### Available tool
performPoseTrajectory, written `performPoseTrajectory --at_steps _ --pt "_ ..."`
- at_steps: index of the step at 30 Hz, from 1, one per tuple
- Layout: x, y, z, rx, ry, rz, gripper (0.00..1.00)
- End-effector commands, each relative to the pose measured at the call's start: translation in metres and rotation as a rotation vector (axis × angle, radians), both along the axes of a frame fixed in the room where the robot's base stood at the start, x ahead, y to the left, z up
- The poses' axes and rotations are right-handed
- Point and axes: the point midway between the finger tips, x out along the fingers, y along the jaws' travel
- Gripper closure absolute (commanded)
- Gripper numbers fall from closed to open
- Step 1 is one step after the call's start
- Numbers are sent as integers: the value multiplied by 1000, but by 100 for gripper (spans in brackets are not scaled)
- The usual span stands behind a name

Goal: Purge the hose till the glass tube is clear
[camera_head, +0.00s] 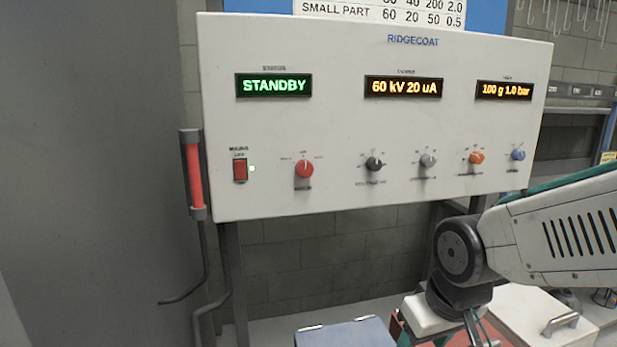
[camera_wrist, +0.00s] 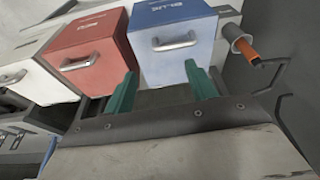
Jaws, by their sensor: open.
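The glass tube (camera_head: 194,175) is upright at the left edge of the control panel, between dark end fittings, and it looks red along its length. A dark hose (camera_head: 207,265) runs down from it. The white panel (camera_head: 300,205) shows green STANDBY, 60 kV 20 uA and 100 g 1.0 bar.
A blue box (camera_wrist: 185,55), a red box (camera_wrist: 90,55) and a white box (camera_wrist: 30,80), each with a handle, stand below the panel. An orange-handled tool (camera_wrist: 245,52) sits on a bracket beside the blue box. A grey wall (camera_head: 90,150) fills the left.

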Motion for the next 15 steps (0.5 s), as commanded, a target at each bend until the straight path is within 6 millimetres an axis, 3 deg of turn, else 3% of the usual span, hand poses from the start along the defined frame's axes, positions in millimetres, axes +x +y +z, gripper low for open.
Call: performPoseTrajectory --at_steps 3,7,11,15 --pt "53 41 -14 50 -177 77 44" --pt "104 84 -16 116 -405 142 44" --pt "146 123 -3 186 -649 191 44" --pt "178 154 26 257 -931 219 44"
